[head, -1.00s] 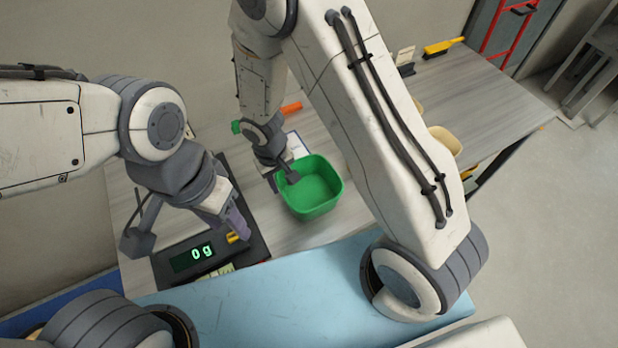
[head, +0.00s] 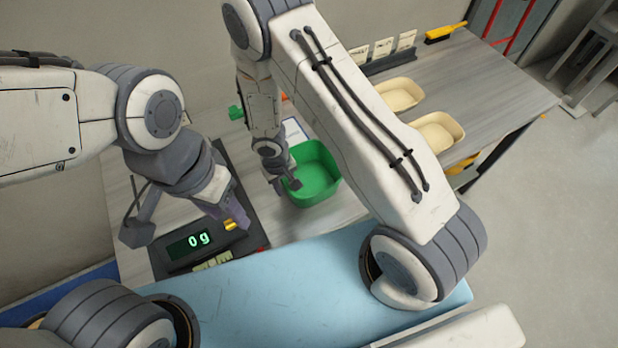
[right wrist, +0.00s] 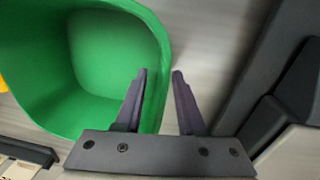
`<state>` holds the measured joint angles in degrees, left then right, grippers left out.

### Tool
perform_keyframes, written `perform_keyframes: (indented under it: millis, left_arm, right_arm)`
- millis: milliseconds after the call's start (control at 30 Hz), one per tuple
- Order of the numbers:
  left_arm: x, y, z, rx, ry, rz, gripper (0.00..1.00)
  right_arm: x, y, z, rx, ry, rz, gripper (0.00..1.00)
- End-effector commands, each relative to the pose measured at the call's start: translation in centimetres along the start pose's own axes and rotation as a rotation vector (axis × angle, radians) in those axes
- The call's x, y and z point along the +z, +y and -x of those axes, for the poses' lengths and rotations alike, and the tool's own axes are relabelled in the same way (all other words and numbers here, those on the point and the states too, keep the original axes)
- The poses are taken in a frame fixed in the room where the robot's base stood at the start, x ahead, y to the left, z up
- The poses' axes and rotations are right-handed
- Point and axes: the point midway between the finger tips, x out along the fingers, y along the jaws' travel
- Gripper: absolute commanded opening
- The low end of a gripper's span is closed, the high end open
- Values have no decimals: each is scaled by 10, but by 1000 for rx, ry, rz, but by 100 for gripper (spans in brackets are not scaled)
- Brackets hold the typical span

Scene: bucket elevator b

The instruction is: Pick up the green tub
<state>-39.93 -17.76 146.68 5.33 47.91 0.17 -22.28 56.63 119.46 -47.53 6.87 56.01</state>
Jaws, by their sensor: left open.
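The green tub (head: 318,180) stands upright and empty on the grey table, right of the scale. It fills the upper left of the right wrist view (right wrist: 90,60). My right gripper (head: 283,187) is at the tub's left side. In the right wrist view its two dark fingers (right wrist: 160,75) are apart, one over the tub's inside and one outside, with the rim between them in the picture. I cannot tell how deep the fingers reach. My left gripper (head: 236,215) is open and hangs over the scale, apart from the tub.
A black scale (head: 166,252) reads 0 g. Two cream trays (head: 436,130) (head: 400,94) stand on the table behind my right arm. A yellow brush (head: 446,32) lies at the back. A green-handled thing (head: 236,113) is behind my right gripper. The far right tabletop is clear.

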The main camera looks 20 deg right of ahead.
Motion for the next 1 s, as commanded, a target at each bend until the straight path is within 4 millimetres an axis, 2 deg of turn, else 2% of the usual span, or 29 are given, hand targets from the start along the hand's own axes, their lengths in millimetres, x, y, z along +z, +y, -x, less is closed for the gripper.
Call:
perform_keyframes:
  millis: [133,167,233,267,1000]
  left_arm:
    - [0,0,1,0,0,0,50]
    - [0,0,1,0,0,0,50]
    - [0,0,1,0,0,0,50]
    - [0,0,1,0,0,0,50]
    - [0,0,1,0,0,0,50]
  right_arm:
    - [0,0,1,0,0,0,39]
    - [0,0,1,0,0,0,31]
    - [0,0,1,0,0,1,4]
    - [0,0,1,0,0,1,0]
    - [0,0,1,1,0,1,0]
